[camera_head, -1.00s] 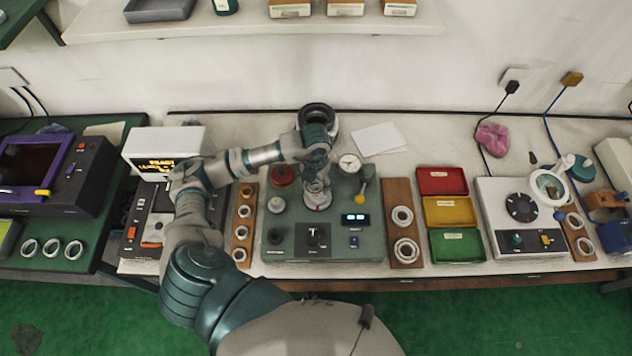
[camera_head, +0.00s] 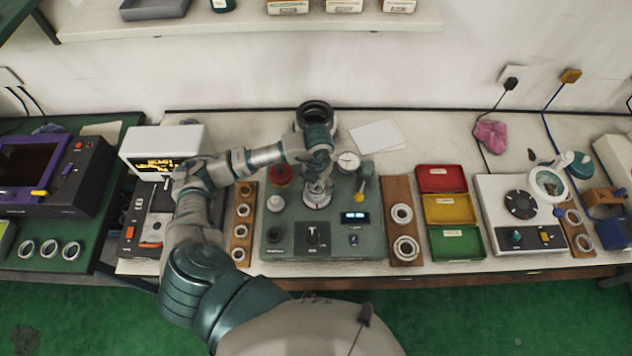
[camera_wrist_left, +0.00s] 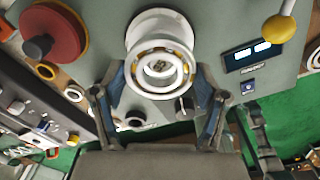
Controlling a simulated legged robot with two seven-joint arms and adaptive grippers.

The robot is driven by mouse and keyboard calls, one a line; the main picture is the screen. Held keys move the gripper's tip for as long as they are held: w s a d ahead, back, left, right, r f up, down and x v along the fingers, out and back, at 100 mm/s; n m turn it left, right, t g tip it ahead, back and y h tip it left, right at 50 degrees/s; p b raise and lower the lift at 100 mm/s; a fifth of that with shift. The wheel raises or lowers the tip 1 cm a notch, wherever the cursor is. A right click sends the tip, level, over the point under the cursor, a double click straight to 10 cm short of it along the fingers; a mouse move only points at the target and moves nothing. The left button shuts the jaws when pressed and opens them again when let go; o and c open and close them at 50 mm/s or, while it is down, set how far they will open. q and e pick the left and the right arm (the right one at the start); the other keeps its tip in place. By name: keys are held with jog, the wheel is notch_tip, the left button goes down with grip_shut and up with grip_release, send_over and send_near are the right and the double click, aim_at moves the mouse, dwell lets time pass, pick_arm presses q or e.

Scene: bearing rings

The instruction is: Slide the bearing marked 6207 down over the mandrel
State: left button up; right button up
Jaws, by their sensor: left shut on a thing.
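My left gripper (camera_head: 317,182) is above the green-grey tester with its fingers pointing down. It is shut on a bearing (camera_wrist_left: 160,91), a pale ring with a brass-coloured cage, which it holds between two blue-grey fingers in the left wrist view. The mandrel (camera_wrist_left: 159,67) shows its end through the bearing's bore, roughly centred. A wide white round base (camera_wrist_left: 160,21) shows behind the ring. I cannot tell how far down the mandrel the bearing is. No marking on the bearing is readable. My right gripper is not in view.
The tester (camera_head: 285,243) carries a red knob (camera_head: 281,173), a dial gauge (camera_head: 348,160) and a yellow-tipped lever (camera_head: 361,192) close to my gripper. Wooden boards with rings stand left and right (camera_head: 403,187). Red, yellow and green trays (camera_head: 458,246) lie further right.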

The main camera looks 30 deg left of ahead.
pick_arm(q)
jog(key=shift+f, duration=0.15)
jog(key=shift+f+b, duration=0.75)
jog(key=shift+f, duration=0.15)
jog(key=o, duration=1.6)
jog(key=shift+o, duration=0.2)
notch_tip(320, 180, up, 12)
jog(key=shift+w+f, duration=0.1)
